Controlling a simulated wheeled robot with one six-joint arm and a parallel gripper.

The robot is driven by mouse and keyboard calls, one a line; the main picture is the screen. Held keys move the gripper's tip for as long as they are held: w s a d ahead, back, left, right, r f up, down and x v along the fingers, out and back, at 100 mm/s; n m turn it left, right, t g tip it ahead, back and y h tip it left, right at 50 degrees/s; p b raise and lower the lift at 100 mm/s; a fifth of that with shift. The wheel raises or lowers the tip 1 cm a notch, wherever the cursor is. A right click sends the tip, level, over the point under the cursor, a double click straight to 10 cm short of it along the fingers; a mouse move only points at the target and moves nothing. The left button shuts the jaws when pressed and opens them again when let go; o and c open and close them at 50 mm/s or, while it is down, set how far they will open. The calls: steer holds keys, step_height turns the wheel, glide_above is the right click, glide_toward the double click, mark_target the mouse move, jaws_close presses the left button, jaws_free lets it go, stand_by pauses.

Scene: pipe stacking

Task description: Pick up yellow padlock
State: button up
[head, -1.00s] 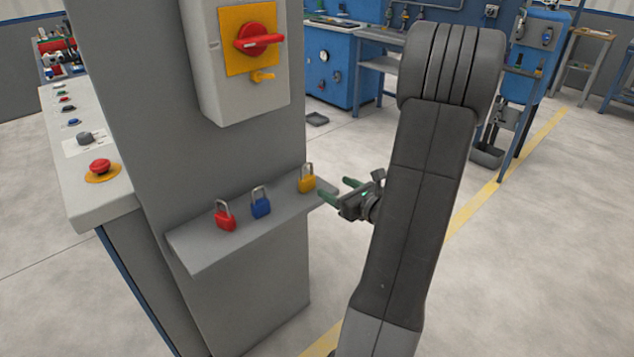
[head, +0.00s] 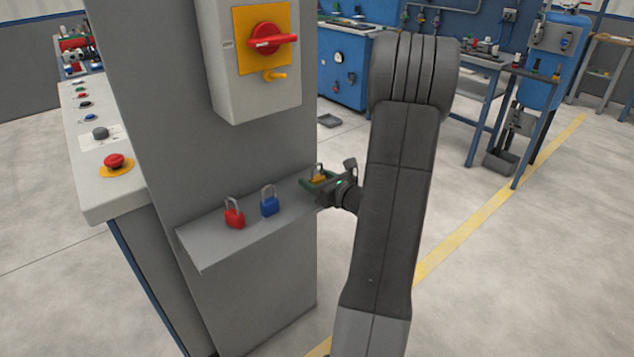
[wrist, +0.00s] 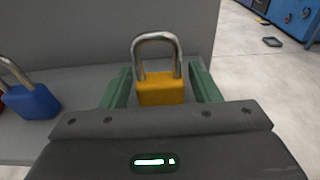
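The yellow padlock (head: 318,180) stands upright near the right end of the grey shelf (head: 215,250). In the wrist view the yellow padlock (wrist: 160,90) shows its orange-yellow body and silver shackle. My gripper (head: 319,179) is at the shelf's right end, with its green fingers around the padlock body. In the wrist view my gripper (wrist: 160,70) is open, one finger on each side of the padlock, with narrow gaps visible. The lower part of the padlock is hidden by the gripper's body in the wrist view.
A blue padlock (head: 269,203) and a red padlock (head: 234,215) stand on the shelf to the left. A grey switch box (head: 255,95) with a red handle is mounted on the column above. Open floor lies to the right.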

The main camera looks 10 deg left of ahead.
steer(key=c, duration=0.8)
steer(key=shift+o, duration=0.2)
step_height(320, 180, up, 10)
steer(key=shift+r+p, duration=0.1)
steer(key=shift+p, duration=0.95)
